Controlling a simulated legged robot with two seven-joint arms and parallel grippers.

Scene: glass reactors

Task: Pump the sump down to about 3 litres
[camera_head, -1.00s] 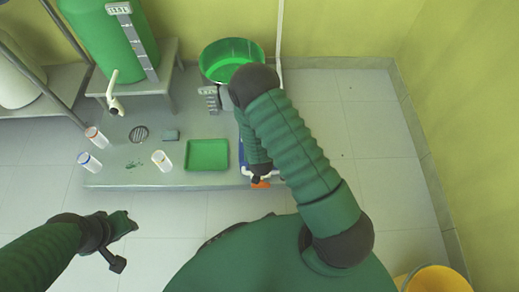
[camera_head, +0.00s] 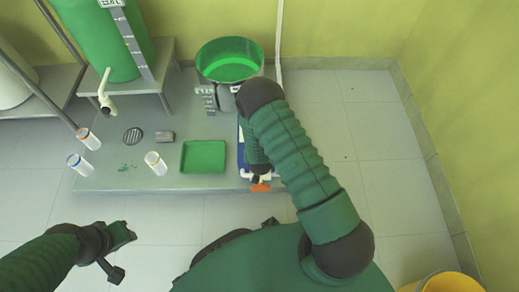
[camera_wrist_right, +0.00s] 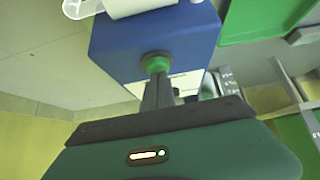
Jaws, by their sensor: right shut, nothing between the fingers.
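A round green tub (camera_head: 230,66), which I take for the sump, stands on the grey platform and has liquid in it. A grey scale (camera_head: 208,97) stands at its front left; its marks are too small to read. A blue box (camera_wrist_right: 125,45) with a green button (camera_wrist_right: 155,62) fills the right wrist view. In the head view the box (camera_head: 241,152) is mostly behind my right arm. My right gripper (camera_wrist_right: 157,80) is shut and empty, its tips at the button, seemingly touching. My left gripper (camera_head: 130,235) hangs over the floor, away from everything; its jaw state is unclear.
An orange handle (camera_head: 261,187) is at the platform's front edge. A green tank (camera_head: 97,40) stands behind. A yellow bucket (camera_head: 447,283) is lower right.

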